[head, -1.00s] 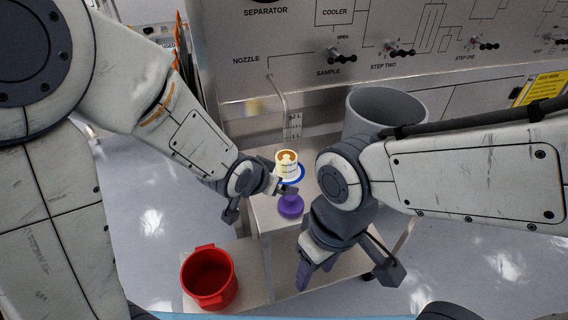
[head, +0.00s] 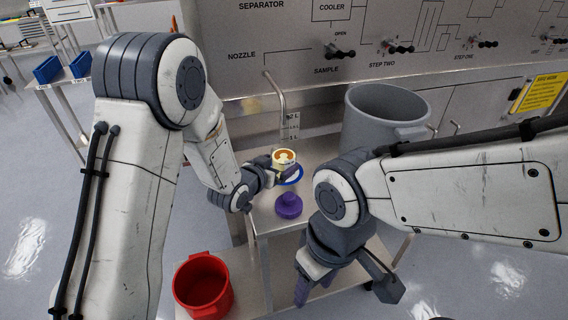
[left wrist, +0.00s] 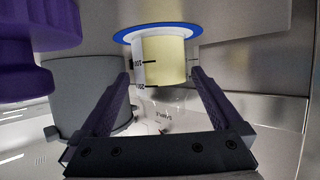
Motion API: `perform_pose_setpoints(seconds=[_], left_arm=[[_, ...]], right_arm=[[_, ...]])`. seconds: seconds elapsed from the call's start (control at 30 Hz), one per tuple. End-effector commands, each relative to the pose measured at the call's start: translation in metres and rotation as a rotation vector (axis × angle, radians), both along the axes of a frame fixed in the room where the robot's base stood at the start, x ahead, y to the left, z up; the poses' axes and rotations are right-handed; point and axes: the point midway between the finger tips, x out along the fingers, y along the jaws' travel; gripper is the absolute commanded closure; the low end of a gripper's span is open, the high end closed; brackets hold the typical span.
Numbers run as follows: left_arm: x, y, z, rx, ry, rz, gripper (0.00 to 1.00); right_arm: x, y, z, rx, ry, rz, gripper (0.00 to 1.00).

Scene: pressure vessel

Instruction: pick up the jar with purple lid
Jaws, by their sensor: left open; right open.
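A purple lid-like piece (head: 289,206) stands on the metal cart top, with no jar visible under it. It also shows at the upper left of the left wrist view (left wrist: 38,42), which appears upside down. Behind it, a vessel with pale yellow contents (head: 284,157) stands on a blue-rimmed disc (head: 293,178); it shows between my fingers in the left wrist view (left wrist: 165,62). Clear glass with marks seems to continue above the yellow. My left gripper (head: 272,172) is open, fingers either side of the vessel's outline; contact is unclear. My right gripper (head: 340,290) is open and empty, low in front.
A red bucket (head: 203,288) stands on the lower left shelf. A large grey bucket (head: 385,118) is right of the vessel. A nozzle pipe (head: 276,92) hangs from the panel just behind the vessel. The cart top (head: 262,218) is clear around the purple piece.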

Motion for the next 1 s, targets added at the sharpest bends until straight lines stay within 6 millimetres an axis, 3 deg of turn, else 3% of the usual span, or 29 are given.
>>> perform_pose_setpoints(seconds=[0.23,0.53,0.57,0.73,1.0], left_arm=[[0.029,-0.013,-0.017,0.0,0.001,0.0,0.0],[0.033,-0.015,-0.019,0.0,0.001,0.0,0.0],[0.033,-0.015,-0.019,0.0,0.001,0.0,0.08],[0.033,-0.015,-0.019,0.0,0.001,0.0,0.73],[0.033,-0.015,-0.017,0.0,-0.001,0.0,0.74]], right_arm=[[0.0,0.0,0.003,0.0,0.0,0.0,0.45],[0.0,0.0,0.003,0.0,0.0,0.0,0.45],[0.0,0.0,0.003,0.0,0.0,0.0,0.45],[0.0,0.0,0.003,0.0,0.0,0.0,0.45],[0.0,0.0,0.003,0.0,0.0,0.0,0.45]])
